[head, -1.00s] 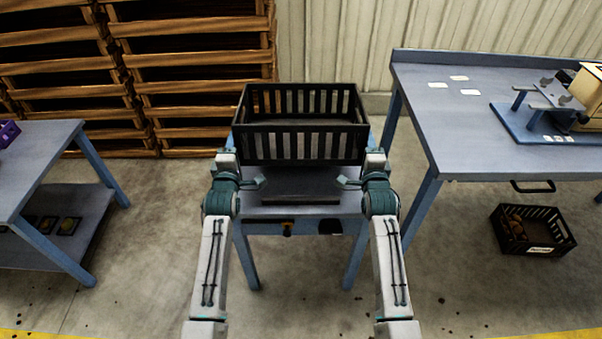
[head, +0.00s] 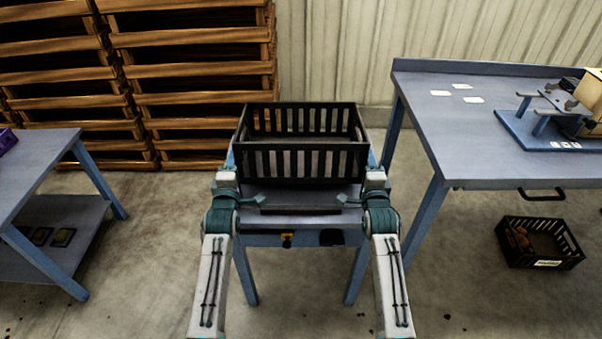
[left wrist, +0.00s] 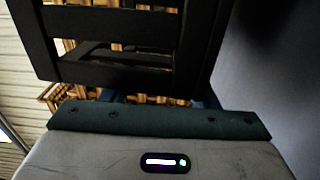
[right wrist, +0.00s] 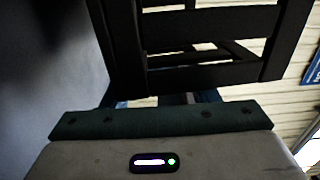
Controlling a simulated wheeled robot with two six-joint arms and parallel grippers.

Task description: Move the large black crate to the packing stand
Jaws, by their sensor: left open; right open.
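The large black slatted crate (head: 302,163) sits upright and looks empty over a small grey-topped stand with blue legs (head: 300,222). Whether its base fully touches the top is hard to see. My left gripper (head: 228,176) is at the crate's left end and my right gripper (head: 375,176) at its right end. Both are open, and their fingertips are hidden in the head view. The crate's dark slats show close up in the left wrist view (left wrist: 120,72) and the right wrist view (right wrist: 205,72).
A grey table (head: 440,135) with cards and a device stands at right. A smaller black crate (head: 545,260) with brown contents lies on the floor below it. Another table (head: 45,165) stands at left. Wooden pallets (head: 190,70) are stacked behind. Floor shows between the tables and stand.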

